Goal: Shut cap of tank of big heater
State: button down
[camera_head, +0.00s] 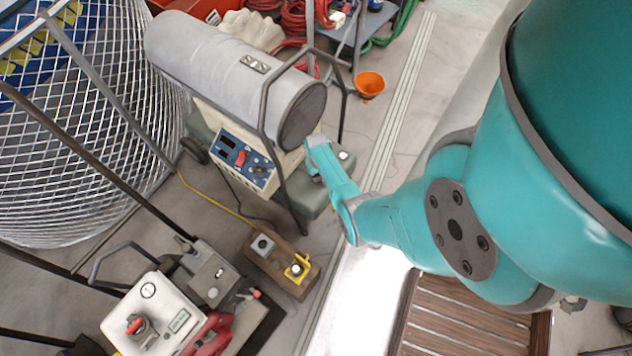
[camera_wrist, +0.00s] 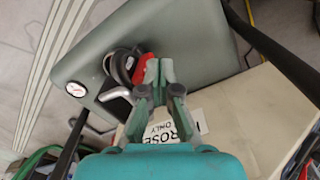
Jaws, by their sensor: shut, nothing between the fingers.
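The big heater (camera_head: 240,75) has a grey barrel over a cream body, with a grey-green tank (camera_head: 318,198) below. In the wrist view the tank (camera_wrist: 185,35) fills the top, with a round gauge (camera_wrist: 76,90) at its left. A dark round filler fitting (camera_wrist: 122,66) with a red part (camera_wrist: 143,68) sits on it; I take these for the cap and its mouth. Whether the cap is open cannot be told. My gripper (camera_wrist: 158,68) is shut and empty, its tips beside the red part, partly covering it. Contact cannot be told. In the head view my arm hides the cap.
A silver lever (camera_wrist: 114,94) lies near the fitting. A dark tube frame (camera_head: 264,115) surrounds the heater. A wire mesh cage (camera_head: 80,130) stands left, a smaller machine (camera_head: 155,310) in front. An orange funnel (camera_head: 370,83) lies behind.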

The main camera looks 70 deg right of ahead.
jog(key=shift+s+d+r, duration=0.1)
jog(key=shift+d, duration=0.2)
jog(key=s+d+r, duration=0.1)
jog(key=d, duration=0.5)
jog(key=shift+s+d, duration=0.35)
dwell(0.8)
jog(key=shift+s+d+f, duration=0.15)
jog(key=shift+d, duration=0.5)
jog(key=shift+s+d+f, duration=0.2)
jog(key=shift+d, duration=0.4)
jog(key=shift+s+d+f, duration=0.15)
jog(key=shift+d, duration=0.5)
notch_tip(320, 180, up, 8)
dwell(0.8)
